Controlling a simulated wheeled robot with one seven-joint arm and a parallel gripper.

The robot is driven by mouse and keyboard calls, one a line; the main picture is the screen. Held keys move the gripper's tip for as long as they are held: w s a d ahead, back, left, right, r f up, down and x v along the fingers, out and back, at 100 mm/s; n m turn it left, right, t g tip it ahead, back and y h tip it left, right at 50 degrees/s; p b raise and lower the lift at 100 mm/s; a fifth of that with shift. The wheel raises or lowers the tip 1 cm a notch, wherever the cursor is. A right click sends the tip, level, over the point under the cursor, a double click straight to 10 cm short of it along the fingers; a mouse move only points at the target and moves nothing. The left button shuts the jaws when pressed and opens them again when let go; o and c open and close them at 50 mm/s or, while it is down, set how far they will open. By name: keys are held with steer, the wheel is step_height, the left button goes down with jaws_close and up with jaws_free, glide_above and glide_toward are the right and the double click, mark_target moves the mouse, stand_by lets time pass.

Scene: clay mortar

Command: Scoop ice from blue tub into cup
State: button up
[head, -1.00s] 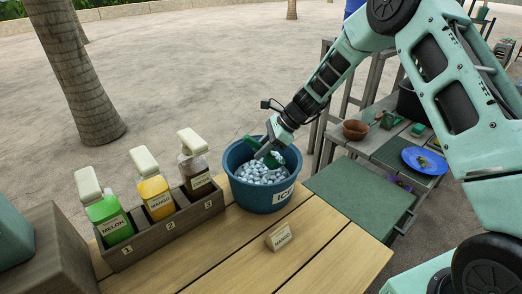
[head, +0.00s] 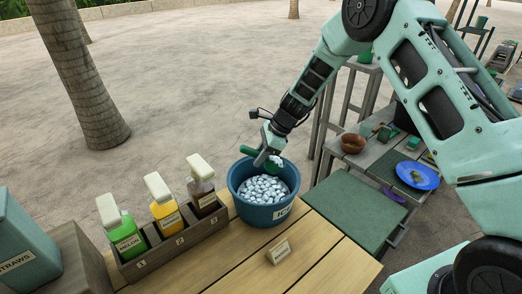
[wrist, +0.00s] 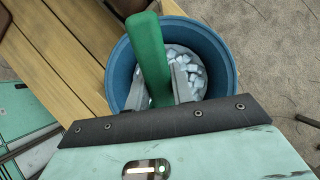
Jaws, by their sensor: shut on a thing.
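The blue tub (head: 262,213), labelled ICE, stands on the wooden table and is full of white ice cubes (head: 265,188). My gripper (head: 264,157) is above the tub's far rim, shut on a green scoop (head: 249,151). The scoop's other end, right of the fingers, carries some pale ice. In the wrist view, the scoop's green handle (wrist: 148,55) stands between my fingers (wrist: 167,88), over the tub (wrist: 222,50). The scoop's bowl is hidden there. I cannot tell which thing is the cup.
A rack of syrup bottles (head: 175,243) stands left of the tub, and a MANGO card (head: 279,251) in front. Right, a lower table holds a brown bowl (head: 353,142) and a blue plate (head: 417,176). A green mat (head: 350,208) lies clear.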

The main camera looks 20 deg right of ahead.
mark_target(251, 149)
steer(key=shift+w+a+r+g+h+p, duration=0.1)
steer(key=shift+a+r+h+p, duration=0.4)
steer(key=shift+p, duration=1.25)
steer(key=shift+a+r+g+h+p, duration=0.1)
steer(key=shift+a+r+h+p, duration=0.15)
steer(key=shift+r+h+p, duration=1)
steer(key=shift+w+a+f+g+h+p, duration=0.1)
steer(key=shift+a+h+p, duration=0.2)
steer(key=shift+p, duration=1.9)
steer(key=shift+a+r+h+p, duration=0.25)
steer(key=shift+h+p, duration=0.1)
steer(key=shift+p, duration=0.25)
steer(key=shift+f, duration=0.1)
